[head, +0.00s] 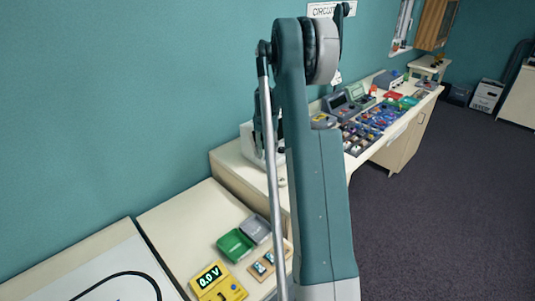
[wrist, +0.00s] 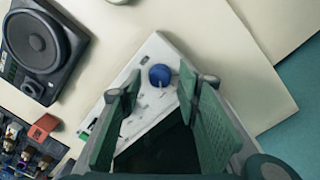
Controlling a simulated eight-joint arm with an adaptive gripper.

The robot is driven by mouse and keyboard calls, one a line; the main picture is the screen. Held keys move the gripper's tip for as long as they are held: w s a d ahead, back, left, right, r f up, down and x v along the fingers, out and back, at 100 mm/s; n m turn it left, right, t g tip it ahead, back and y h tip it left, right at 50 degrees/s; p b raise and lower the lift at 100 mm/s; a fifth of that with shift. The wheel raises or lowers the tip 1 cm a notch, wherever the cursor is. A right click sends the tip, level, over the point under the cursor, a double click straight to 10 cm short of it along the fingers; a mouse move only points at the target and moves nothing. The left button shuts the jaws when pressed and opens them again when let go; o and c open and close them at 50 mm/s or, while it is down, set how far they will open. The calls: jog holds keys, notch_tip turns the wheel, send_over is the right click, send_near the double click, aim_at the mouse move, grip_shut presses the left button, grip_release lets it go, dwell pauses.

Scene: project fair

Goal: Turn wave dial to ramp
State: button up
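A blue round knob (wrist: 160,76), which looks like the wave dial, sits on a white panelled device (wrist: 155,52) in the wrist view. Its pointer and any wave labels are too small to read. My gripper (wrist: 161,88) is open, with its two green fingers apart on the left and right of the knob in the picture. The knob shows in the gap near the fingertips; I cannot tell how far it is from them, and no contact shows. In the head view my arm hides most of the gripper and the knob; part of a white device (head: 247,141) shows beside the arm.
A black speaker (wrist: 38,48) lies at the upper left of the wrist view. A tray of small components (wrist: 25,150) is at the lower left. In the head view, a yellow meter (head: 219,284) and a green tray (head: 235,245) stand on the nearer table.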

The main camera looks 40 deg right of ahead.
aim_at(266, 155)
notch_tip(266, 155, up, 11)
jog(key=shift+w+a, duration=0.15)
dwell(0.4)
jog(key=shift+a+r, duration=0.1)
dwell(0.5)
jog(key=s+a+r+n+t, duration=0.15)
jog(key=s+a+r, duration=0.3)
jog(key=a, duration=0.65)
jog(key=s+a+r+n+t+b, duration=0.1)
jog(key=s+a+r+n, duration=0.3)
jog(key=a, duration=0.7)
jog(key=s+a+r+m+t, duration=0.1)
jog(key=s+a+r, duration=0.1)
jog(key=a+r, duration=0.65)
jog(key=s+a+f+n+t, duration=0.2)
jog(key=s+a+f, duration=0.3)
jog(key=s+a, duration=0.6)
jog(key=s+a+f+n+t, duration=0.2)
jog(key=s+a+f+n, duration=0.1)
jog(key=s+a, duration=0.9)
jog(key=shift+a+f+b, duration=0.45)
jog(key=shift+a+f, duration=0.05)
jog(key=shift+f, duration=0.35)
